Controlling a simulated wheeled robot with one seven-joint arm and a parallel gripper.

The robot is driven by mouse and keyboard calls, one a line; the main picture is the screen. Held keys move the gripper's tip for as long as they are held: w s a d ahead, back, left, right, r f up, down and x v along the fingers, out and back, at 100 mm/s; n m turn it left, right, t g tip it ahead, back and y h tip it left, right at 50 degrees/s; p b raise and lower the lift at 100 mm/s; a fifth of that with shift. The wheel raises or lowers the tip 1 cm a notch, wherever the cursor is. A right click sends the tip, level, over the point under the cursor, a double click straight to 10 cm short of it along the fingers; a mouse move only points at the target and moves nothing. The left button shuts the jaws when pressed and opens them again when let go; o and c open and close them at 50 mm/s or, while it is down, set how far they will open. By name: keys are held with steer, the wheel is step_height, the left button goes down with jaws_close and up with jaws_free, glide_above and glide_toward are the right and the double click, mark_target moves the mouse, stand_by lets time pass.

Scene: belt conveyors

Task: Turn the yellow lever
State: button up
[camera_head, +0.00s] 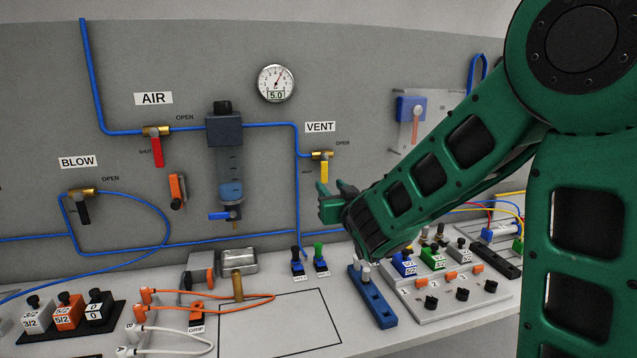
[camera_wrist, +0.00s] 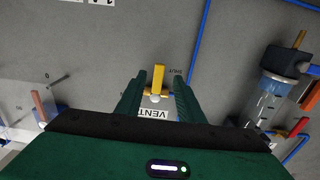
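The yellow lever (camera_head: 325,172) hangs pointing down from the brass valve under the VENT label (camera_head: 320,127) on the grey wall panel. My green gripper (camera_head: 331,188) is just below and in front of it, and its fingers partly overlap the lever's lower end in the head view. In the wrist view my gripper (camera_wrist: 159,86) is open, with one finger on each side of the yellow lever (camera_wrist: 159,77). A gap shows between the lever and each finger. I cannot tell how deep the lever sits between the fingertips.
Blue tubing (camera_head: 297,185) runs down the panel left of the lever. A red AIR lever (camera_head: 157,152), a black BLOW lever (camera_head: 84,212) and a filter unit (camera_head: 229,165) are farther left. Switches and a blue block (camera_head: 371,297) stand on the bench below.

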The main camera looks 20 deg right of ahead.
mark_target(325, 180)
steer(key=w, duration=0.7)
steer(key=shift+w+d, duration=0.1)
steer(key=shift+w, duration=0.05)
